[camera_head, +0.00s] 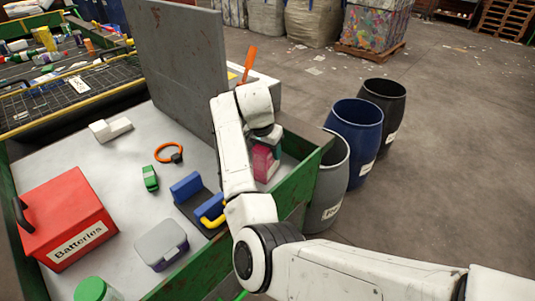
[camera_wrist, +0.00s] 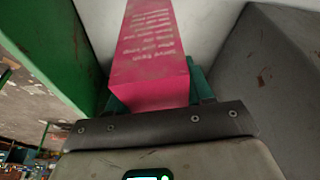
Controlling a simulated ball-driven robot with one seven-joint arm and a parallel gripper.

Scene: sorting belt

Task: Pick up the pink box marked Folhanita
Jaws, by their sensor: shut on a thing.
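The pink box (camera_head: 265,163) is at the right end of the grey sorting table (camera_head: 85,158), partly hidden behind my arm in the head view. In the wrist view the pink box (camera_wrist: 155,55) fills the upper middle, with pale lettering on its face; I cannot read the name Folhanita. My gripper (camera_wrist: 157,92) is shut on the box, with a teal finger on each side. In the head view my gripper (camera_head: 268,143) is mostly hidden by my wrist. I cannot tell whether the box touches the table.
A tall grey panel (camera_head: 180,65) stands close by the box. A green table wall (camera_wrist: 83,55) is on its other side. A red Batteries box (camera_head: 65,215), a blue-ended tool (camera_head: 187,187) and a grey case (camera_head: 162,245) lie leftward. Barrels (camera_head: 352,135) stand outside.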

